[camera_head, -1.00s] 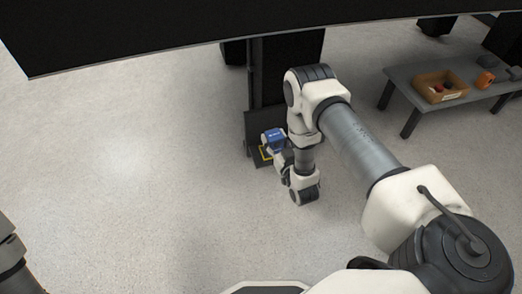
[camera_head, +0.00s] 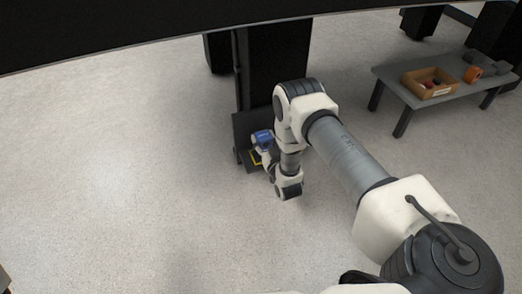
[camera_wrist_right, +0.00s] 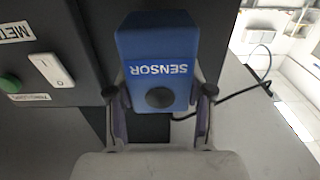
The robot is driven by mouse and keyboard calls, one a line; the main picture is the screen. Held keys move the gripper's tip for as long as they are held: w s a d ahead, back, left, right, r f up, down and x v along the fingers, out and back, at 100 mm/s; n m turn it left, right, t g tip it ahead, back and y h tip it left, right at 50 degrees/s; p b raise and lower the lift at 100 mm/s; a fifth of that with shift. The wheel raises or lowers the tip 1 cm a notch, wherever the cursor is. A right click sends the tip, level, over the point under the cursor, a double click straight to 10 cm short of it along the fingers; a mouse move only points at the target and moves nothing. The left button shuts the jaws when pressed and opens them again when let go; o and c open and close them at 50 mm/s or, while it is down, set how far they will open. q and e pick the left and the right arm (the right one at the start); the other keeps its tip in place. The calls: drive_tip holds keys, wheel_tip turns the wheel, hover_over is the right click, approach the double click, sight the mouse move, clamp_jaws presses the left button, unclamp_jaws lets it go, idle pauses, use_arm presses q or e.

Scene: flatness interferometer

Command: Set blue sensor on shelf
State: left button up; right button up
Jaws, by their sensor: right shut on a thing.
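The blue sensor (camera_wrist_right: 157,50), a box labelled SENSOR with a dark round lens, fills the upper middle of the right wrist view. My right gripper (camera_wrist_right: 160,98) is shut on it, one finger on each side. In the head view the sensor (camera_head: 262,138) shows as a small blue block just left of my right wrist. A small dark shelf with a yellow marking (camera_head: 255,158) lies right by the sensor. I cannot tell whether the sensor touches it. My right gripper is mostly hidden by the wrist in the head view. My left gripper is not in view.
A dark panel with a white switch (camera_wrist_right: 50,70) and a green button (camera_wrist_right: 10,84) is close at left in the wrist view. A black cable (camera_wrist_right: 240,94) runs at right. A grey table (camera_head: 393,78) holds an open box (camera_head: 430,92). The floor at left is clear.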

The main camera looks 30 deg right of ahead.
sight(261, 146)
drive_tip(key=f+b, duration=0.2)
drive_tip(key=w+f+b, duration=0.1)
drive_tip(key=f, duration=0.1)
drive_tip(key=shift+a, duration=0.3)
drive_tip(key=shift+r, duration=0.3)
drive_tip(key=shift+f, duration=0.2)
drive_tip(key=o, duration=1.3)
drive_tip(key=shift+s, duration=0.1)
